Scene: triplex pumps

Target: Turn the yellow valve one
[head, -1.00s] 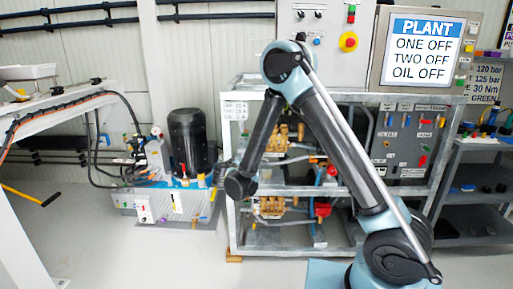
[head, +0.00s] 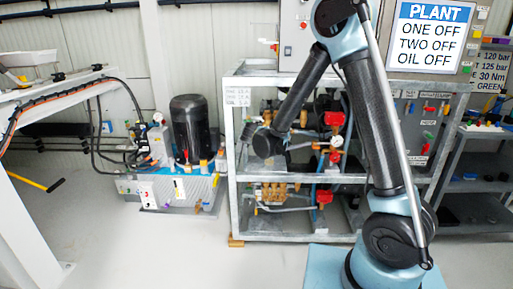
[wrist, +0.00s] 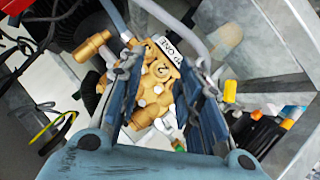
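My gripper (wrist: 165,78) is open in the wrist view, its two blue-grey fingers spread apart. A brass pump body (wrist: 157,82) with a white label shows between and beyond the fingers; I see no clear contact. A small yellow piece (wrist: 229,91) lies right of the right finger and may be a valve handle; I cannot tell if it is valve one.
A hydraulic unit (head: 180,186) with a black motor (head: 190,128) stands left of the frame. Metal frame bars (wrist: 290,35) and a grey hose (wrist: 180,30) are close to my gripper. A panel with coloured handles (head: 425,118) is at right.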

